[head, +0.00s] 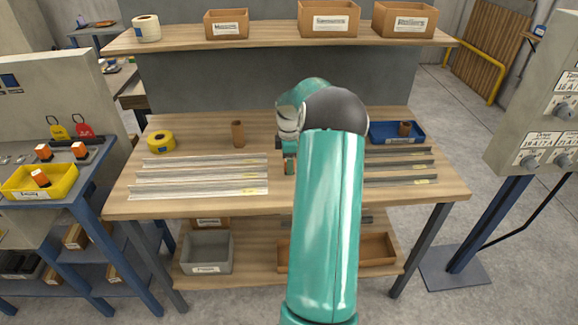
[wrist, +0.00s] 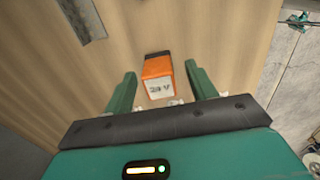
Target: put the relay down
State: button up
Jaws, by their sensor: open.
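In the wrist view an orange relay (wrist: 158,68) with a white marked face (wrist: 161,89) is over the wooden table top (wrist: 215,30). My gripper (wrist: 160,80) is open, with one green finger on each side of the relay and a visible gap on both sides. I cannot tell from this view whether the relay's base rests on the wood. In the head view my arm hides most of the gripper and the relay; a small part of the gripper (head: 289,165) shows over the middle of the workbench (head: 225,206).
Metal strips (head: 200,175) lie left of my arm and more (head: 400,165) lie right. A yellow tape roll (head: 161,141), a brown cylinder (head: 238,133) and a blue tray (head: 381,138) stand on the bench. A yellow tray (head: 20,190) with an orange relay is on the left stand.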

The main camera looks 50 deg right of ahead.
jog(key=c, duration=1.2)
jog(key=shift+r, duration=0.1)
jog(key=shift+r, duration=0.5)
notch_tip(320, 180, up, 2)
jog(key=shift+r, duration=0.1)
jog(key=s+a+r, duration=0.1)
jog(key=a+r, duration=0.2)
jog(key=a, duration=0.1)
jog(key=s+a+r, duration=0.1)
jog(key=a+r, duration=0.2)
jog(key=a, duration=0.2)
jog(key=s+a+r, duration=0.2)
jog(key=a+r, duration=0.1)
jog(key=a, duration=0.1)
jog(key=shift+a+r, duration=0.25)
jog(key=shift+r, duration=0.1)
